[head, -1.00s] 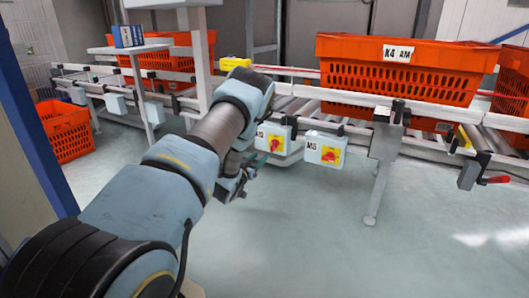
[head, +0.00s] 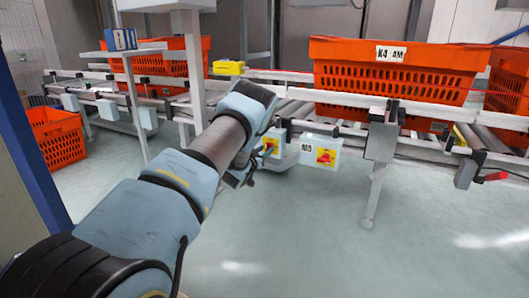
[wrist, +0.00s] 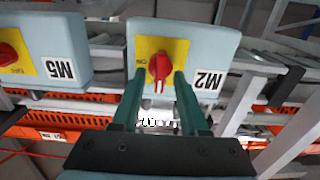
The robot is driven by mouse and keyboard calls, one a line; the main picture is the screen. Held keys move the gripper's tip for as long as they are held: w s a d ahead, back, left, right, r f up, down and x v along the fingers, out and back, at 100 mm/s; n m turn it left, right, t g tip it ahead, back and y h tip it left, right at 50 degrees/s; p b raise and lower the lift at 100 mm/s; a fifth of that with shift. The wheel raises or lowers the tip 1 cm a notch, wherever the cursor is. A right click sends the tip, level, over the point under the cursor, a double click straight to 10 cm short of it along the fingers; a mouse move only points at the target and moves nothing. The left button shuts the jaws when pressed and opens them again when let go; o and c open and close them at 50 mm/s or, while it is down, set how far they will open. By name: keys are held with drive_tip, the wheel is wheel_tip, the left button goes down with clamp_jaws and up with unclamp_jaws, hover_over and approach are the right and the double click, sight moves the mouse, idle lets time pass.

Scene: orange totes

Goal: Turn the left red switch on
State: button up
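The left switch is a red knob on a yellow plate, on a pale blue box marked M2 (wrist: 222,45); the box also shows in the head view (head: 278,134), partly behind my arm. In the wrist view the red knob (wrist: 160,67) stands between the green fingertips of my gripper (wrist: 160,76). The fingers are apart, with a small gap visible on each side of the knob. In the head view my gripper (head: 260,153) is at the front of this box, its fingers partly hidden.
A second box, M5 (head: 320,149), with a red knob, hangs to the right in the head view and to the left in the wrist view (wrist: 50,68). The conveyor (head: 345,102) with an orange tote (head: 340,80) runs above. Floor in front is clear.

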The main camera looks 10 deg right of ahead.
clamp_jaws()
drive_tip(key=shift+m, duration=0.3)
idle(0.4)
drive_tip(key=m, duration=0.3)
drive_tip(key=shift+m+p, duration=0.4)
drive_tip(key=m, duration=0.4)
drive_tip(key=shift+s+f, duration=0.1)
drive_tip(key=shift+f, duration=0.05)
drive_tip(key=shift+d+f+m, duration=0.1)
drive_tip(key=shift+m, duration=4.6)
